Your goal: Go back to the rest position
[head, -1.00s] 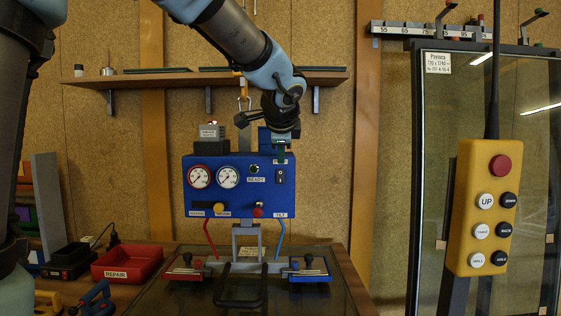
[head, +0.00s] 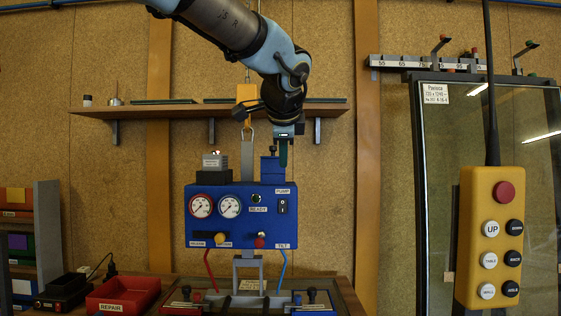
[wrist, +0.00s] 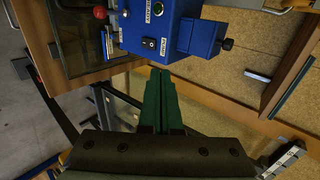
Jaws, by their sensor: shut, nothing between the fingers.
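My gripper (head: 283,153) hangs from my arm in the upper middle of the head view, above the right part of the blue control box (head: 240,232). Its green fingers are shut together and hold nothing. In the wrist view the closed green fingers (wrist: 160,98) point toward the blue control box (wrist: 152,22), with a visible gap to it. The box carries two gauges, a switch and several knobs, and a blue pump block (head: 270,170) stands on its top right. My gripper is beside and above that block in the head view.
A yellow pendant (head: 490,238) with several buttons hangs at the right, in front of a tall glass pane (head: 440,170). A wooden shelf (head: 170,109) runs behind my gripper. A yellow hook block (head: 246,92) hangs close to my wrist. A red repair bin (head: 123,293) sits lower left.

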